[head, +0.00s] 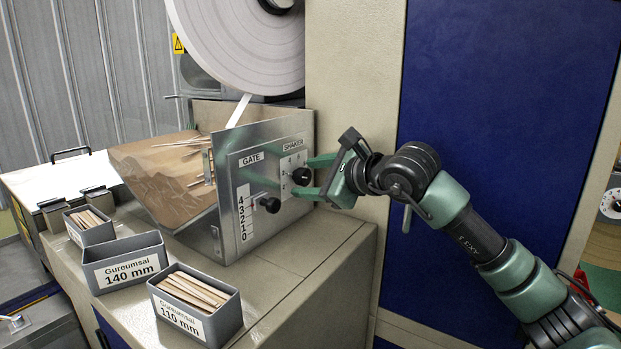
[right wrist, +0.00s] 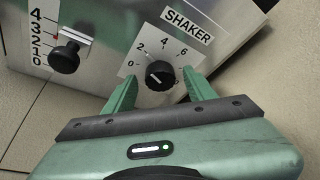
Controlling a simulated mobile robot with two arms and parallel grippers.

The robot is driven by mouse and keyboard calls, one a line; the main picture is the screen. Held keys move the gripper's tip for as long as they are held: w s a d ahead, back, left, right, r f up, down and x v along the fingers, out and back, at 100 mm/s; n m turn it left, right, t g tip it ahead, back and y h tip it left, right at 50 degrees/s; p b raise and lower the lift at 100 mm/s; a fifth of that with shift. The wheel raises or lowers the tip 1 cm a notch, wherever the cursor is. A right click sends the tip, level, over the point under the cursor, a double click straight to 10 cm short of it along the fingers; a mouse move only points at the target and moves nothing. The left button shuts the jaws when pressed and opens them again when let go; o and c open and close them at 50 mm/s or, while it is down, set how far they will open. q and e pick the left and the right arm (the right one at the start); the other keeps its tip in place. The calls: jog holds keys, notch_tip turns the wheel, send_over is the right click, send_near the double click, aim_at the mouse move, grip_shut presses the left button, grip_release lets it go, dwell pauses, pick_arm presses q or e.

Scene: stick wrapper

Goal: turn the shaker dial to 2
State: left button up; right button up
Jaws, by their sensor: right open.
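The shaker dial (head: 300,175) is a round black knob on the metal panel under the SHAKER label (head: 293,144). In the right wrist view the dial (right wrist: 160,75) sits on a white scale plate marked 0, 2, 4 and 6. A short pale mark on the knob seems to point left, toward the 0 side. My right gripper (head: 304,176) is open, with one green finger on each side of the dial. The fingertips in the wrist view (right wrist: 161,82) flank the knob; I cannot tell whether they touch it. My left gripper is not in view.
The GATE slider knob (head: 269,204) with its scale is left of the dial. A hopper with sticks (head: 160,165) stands behind the panel. Grey boxes labelled 140 mm (head: 124,262) and 110 mm (head: 195,305) stand on the ledge. A paper roll (head: 240,40) is above.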

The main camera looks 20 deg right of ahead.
jog(key=b+v, duration=0.2)
jog(key=v, duration=0.5)
jog(key=shift+s+d, duration=0.15)
jog(key=shift+s, duration=0.2)
